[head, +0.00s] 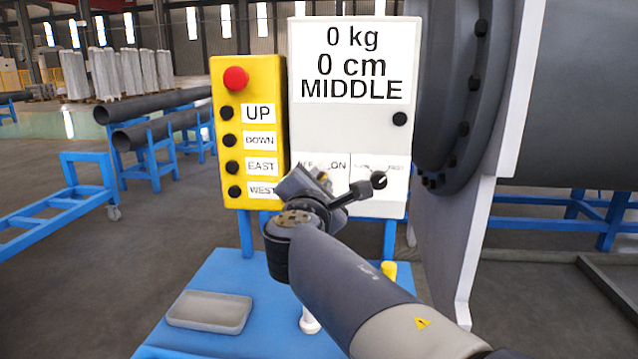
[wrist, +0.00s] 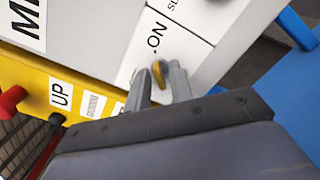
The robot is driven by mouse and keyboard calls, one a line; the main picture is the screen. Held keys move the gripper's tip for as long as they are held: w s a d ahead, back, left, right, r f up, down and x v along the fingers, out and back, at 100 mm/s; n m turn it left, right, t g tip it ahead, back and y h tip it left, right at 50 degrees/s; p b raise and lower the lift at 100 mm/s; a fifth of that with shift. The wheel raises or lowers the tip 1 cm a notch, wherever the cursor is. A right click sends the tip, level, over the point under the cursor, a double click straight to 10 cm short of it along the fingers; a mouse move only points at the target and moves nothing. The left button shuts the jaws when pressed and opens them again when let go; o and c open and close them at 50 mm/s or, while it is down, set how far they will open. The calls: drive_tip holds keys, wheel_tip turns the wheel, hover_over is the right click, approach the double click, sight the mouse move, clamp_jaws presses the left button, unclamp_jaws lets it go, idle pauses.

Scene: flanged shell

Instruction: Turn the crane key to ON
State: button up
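The crane key (wrist: 158,72) is a small brass-yellow piece on the white label with the word ON, on the control box front. In the head view, the key area lies behind my gripper (head: 318,178), between the partly covered OFF label and the ON label (head: 338,166). In the wrist view, the two grey fingers of my gripper (wrist: 160,82) stand on either side of the key. The fingers are apart, with a gap around the key. The key looks close to the right finger; whether it touches is unclear. My gripper hides the key's lower part and mount.
The grey control box (head: 345,125) reads 0 kg, 0 cm, MIDDLE. A dark knob (head: 379,180) sits right of the key on the slow/fast label. The yellow button panel (head: 232,180) stands left. A grey tray (head: 210,312) lies on the blue table (head: 262,335) below.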

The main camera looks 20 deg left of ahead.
drive_tip(key=shift+o, duration=0.5)
drive_tip(key=shift+s, duration=0.1)
drive_tip(key=v, duration=1)
drive_tip(key=shift+s, duration=0.3)
drive_tip(key=x, duration=1)
drive_tip(key=shift+w, duration=0.4)
drive_tip(key=shift+f, duration=0.1)
